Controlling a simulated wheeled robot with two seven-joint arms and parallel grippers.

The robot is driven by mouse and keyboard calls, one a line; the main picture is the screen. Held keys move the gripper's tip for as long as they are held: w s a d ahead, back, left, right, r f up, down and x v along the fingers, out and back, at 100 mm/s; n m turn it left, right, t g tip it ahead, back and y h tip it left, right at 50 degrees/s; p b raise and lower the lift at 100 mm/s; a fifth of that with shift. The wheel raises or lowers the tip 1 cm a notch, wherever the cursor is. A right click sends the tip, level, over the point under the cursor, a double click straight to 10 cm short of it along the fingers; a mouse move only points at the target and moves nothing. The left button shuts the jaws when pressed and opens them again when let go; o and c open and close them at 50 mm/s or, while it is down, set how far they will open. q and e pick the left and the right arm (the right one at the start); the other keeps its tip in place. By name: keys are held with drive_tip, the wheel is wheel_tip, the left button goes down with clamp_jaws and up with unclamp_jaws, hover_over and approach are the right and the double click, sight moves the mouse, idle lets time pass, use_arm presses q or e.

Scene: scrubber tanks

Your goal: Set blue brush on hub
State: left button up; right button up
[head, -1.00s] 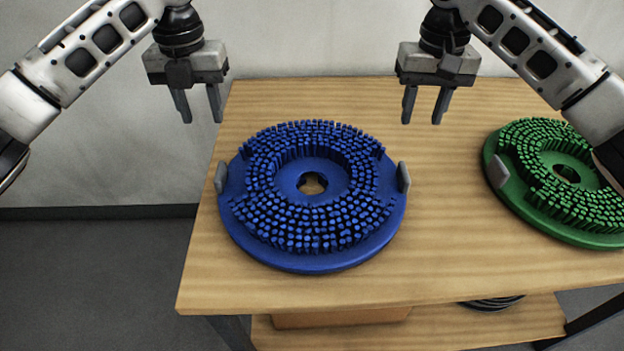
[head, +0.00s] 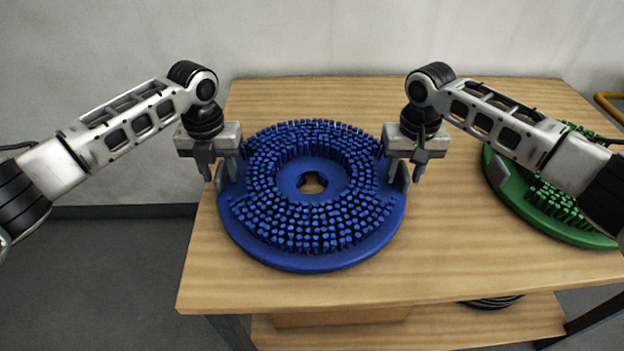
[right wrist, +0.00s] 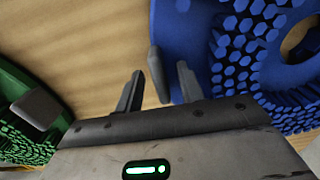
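The round blue brush (head: 312,262) lies flat on the wooden table, bristles up, with a hole in its middle and a grey tab on each side. My left gripper (head: 221,172) is open at its left tab. My right gripper (head: 404,172) is open at its right tab. In the right wrist view, the blue brush (right wrist: 180,35) is at upper right. Its grey tab (right wrist: 158,72) stands between the open fingers of my right gripper (right wrist: 158,88), apart from both. The left fingers partly cover the left tab. No hub is recognisable in view.
A green brush (head: 515,195) lies on the right of the table (head: 440,270), partly behind my right arm. Its tab and bristles also show at left in the right wrist view (right wrist: 40,108). A lower shelf (head: 450,325) holds dark discs (head: 492,302). The table between the brushes is clear.

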use_arm(q)
clamp_jaws()
use_arm(e)
clamp_jaws()
